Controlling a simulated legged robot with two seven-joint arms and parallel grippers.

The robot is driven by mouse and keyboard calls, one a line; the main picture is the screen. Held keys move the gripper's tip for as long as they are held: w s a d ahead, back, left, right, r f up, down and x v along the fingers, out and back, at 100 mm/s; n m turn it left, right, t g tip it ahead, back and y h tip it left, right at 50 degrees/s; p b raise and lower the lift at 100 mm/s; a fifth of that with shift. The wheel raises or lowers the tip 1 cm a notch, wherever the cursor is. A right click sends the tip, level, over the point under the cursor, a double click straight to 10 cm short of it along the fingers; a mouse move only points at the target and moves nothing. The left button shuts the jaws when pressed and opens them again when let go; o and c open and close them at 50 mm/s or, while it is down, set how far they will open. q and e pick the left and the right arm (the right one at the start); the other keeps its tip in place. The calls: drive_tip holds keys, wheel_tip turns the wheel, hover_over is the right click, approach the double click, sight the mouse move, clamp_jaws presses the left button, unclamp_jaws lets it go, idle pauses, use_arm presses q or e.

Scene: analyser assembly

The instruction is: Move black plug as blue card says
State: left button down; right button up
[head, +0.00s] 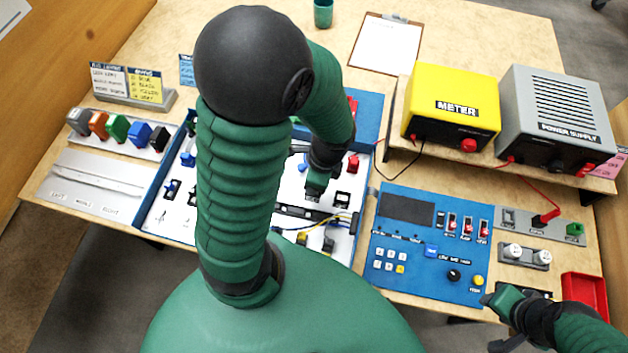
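A blue card (187,70) stands at the back left, partly hidden by my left arm; its text is unreadable. I cannot tell for certain which piece is the black plug. A dark connector (328,244) sits by yellow and black wires in the blue-edged tray (152,205). A black wire runs from the yellow meter (452,100), and its far end is not clear. My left gripper (314,190) points down over the tray, beside a black-and-white part; its fingers are too small to judge. My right gripper (499,300) is at the lower right, near the blue panel's corner.
Coloured blocks (117,128) stand in a rack at left. The blue panel (405,270) has switches and knobs. A grey power supply (560,120) has a red lead to a red plug (546,217). A red bin (585,292) sits at right. My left arm covers much of the tray.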

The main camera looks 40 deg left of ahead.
use_arm(q)
drive_tip(key=shift+f, duration=0.4)
idle(0.4)
drive_tip(key=c, duration=1.3)
unclamp_jaws()
drive_tip(key=shift+o, duration=0.3)
drive_tip(key=shift+o, duration=1.2)
wheel_tip(320, 180, up, 7)
drive_tip(key=p, duration=0.7)
drive_tip(key=shift+r+p, duration=0.1)
drive_tip(key=shift+p, duration=0.2)
